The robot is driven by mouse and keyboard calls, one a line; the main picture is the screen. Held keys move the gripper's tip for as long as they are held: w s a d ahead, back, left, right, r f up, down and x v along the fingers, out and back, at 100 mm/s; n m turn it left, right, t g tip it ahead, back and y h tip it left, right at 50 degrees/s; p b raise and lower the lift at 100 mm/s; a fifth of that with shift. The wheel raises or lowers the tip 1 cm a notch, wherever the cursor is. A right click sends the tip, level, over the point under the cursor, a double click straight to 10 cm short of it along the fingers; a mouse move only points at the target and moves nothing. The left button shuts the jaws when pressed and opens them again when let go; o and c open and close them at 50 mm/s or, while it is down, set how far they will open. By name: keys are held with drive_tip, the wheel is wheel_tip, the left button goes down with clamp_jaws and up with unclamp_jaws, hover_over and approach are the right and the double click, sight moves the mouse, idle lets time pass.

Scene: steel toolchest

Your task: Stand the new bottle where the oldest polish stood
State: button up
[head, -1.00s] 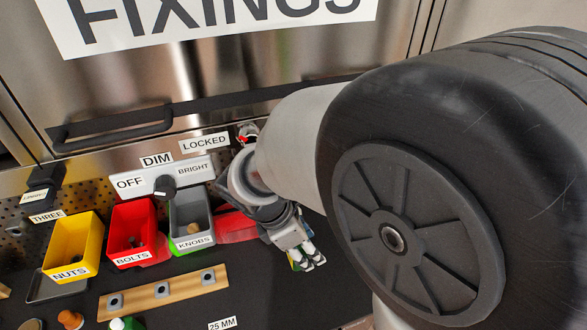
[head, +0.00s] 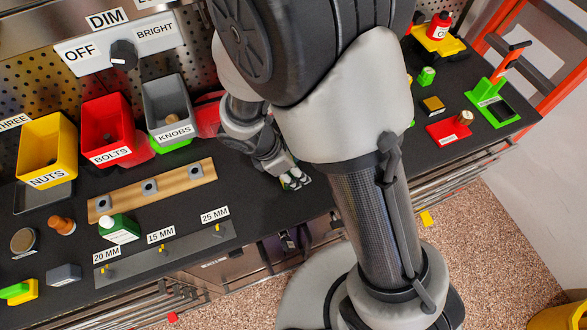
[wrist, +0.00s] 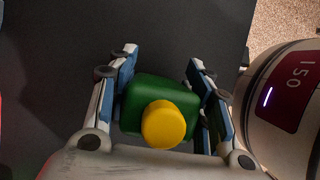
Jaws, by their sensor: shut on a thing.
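A green bottle (wrist: 148,90) with a yellow cap (wrist: 164,124) sits between the two fingers of my gripper (wrist: 162,68) in the wrist view. The fingers are shut on its sides, with the cap toward the camera. In the head view my gripper (head: 293,179) is low over the front part of the black bench, right of the bins, and mostly hides the bottle. Another green bottle (head: 121,231) with a white cap stands on the bench at the left, in front of the wooden strip. A red bottle (head: 440,26) stands on a yellow tray (head: 425,42) at the back right.
Yellow nuts, red bolts and grey knobs (head: 166,104) bins line the back.

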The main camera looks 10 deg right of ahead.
drive_tip(key=shift+f, duration=0.1)
drive_tip(key=o, duration=0.8)
drive_tip(key=shift+f, duration=0.2)
drive_tip(key=shift+c, duration=0.2)
drive_tip(key=o, duration=0.5)
drive_tip(key=shift+c, duration=0.2)
